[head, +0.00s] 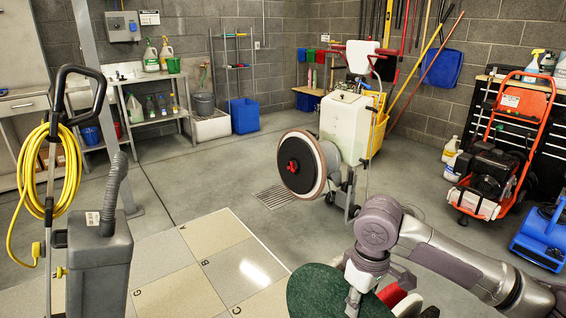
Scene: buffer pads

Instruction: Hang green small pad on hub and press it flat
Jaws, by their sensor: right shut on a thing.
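The green small pad (312,291) is a dark green disc at the bottom edge, partly cut off by the frame. My right gripper (354,300) reaches down over its right part and is shut on it. A red hub (292,167) sits at the middle of a round tan-rimmed disc on the cream floor machine, which is tipped back so the disc faces forward. The pad is apart from the hub, lower and nearer to me. My left gripper is not in view.
Red and white round pieces (393,296) show just right of the green pad, partly hidden. A grey vacuum with a yellow cord (101,260) stands at left, an orange wheeled machine (503,150) at right. Speckled floor tiles (243,270) lie clear between.

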